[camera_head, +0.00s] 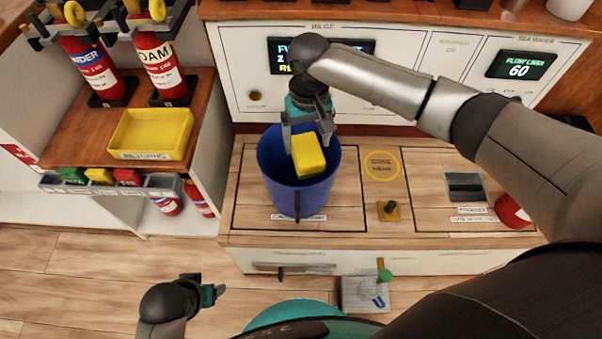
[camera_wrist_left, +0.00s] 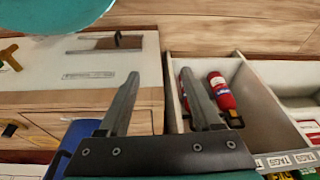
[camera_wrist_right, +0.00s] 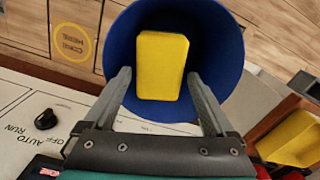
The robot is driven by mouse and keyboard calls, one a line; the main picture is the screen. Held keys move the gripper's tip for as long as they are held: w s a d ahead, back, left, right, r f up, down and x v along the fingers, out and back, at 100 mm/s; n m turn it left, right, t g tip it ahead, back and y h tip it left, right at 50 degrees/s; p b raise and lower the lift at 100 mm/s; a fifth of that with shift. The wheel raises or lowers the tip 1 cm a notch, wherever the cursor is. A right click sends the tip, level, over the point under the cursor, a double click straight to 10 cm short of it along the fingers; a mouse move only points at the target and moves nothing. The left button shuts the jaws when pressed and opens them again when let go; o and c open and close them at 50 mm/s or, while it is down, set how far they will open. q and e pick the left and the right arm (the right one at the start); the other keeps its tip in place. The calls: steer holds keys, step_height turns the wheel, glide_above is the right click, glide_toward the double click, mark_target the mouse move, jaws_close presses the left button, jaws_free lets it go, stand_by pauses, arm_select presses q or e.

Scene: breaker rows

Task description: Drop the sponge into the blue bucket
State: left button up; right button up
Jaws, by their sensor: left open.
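The yellow sponge (camera_head: 309,153) with a green underside is within the mouth of the blue bucket (camera_head: 272,178), apparently above its floor. The bucket stands on the wooden counter. My right gripper (camera_head: 308,141) is over the bucket, pointing down, with its fingers spread on either side of the sponge. In the right wrist view the sponge (camera_wrist_right: 162,65) shows beyond the fingertips, with small gaps at its sides, against the bucket's inner wall (camera_wrist_right: 222,45). My left gripper (camera_head: 214,294) is open and empty at the lower left, away from the bucket.
A yellow tray (camera_head: 150,134) sits on the left shelf below two fire extinguishers (camera_head: 160,68). A control panel (camera_head: 232,78) rises behind the bucket. A black knob on a yellow plate (camera_head: 389,210) and a red object (camera_head: 512,212) are on the counter to the right.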

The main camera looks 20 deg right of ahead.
steer(key=shift+o, duration=0.6)
steer(key=shift+r, duration=0.15)
step_height(320, 180, up, 6)
steer(key=p, duration=0.3)
steer(key=shift+r, duration=0.1)
arm_select(q)
steer(key=s+a+f+p, duration=0.4)
steer(key=s+a+f, duration=0.2)
steer(key=s+f, duration=0.3)
steer(key=shift+f+g+y, duration=0.3)
steer(key=shift+f+g, duration=0.1)
steer(key=shift+f, duration=0.75)
arm_select(e)
step_height(320, 180, up, 9)
arm_select(q)
steer(key=shift+s, duration=0.1)
arm_select(e)
steer(key=shift+a+f, duration=0.1)
steer(key=shift+f, duration=0.1)
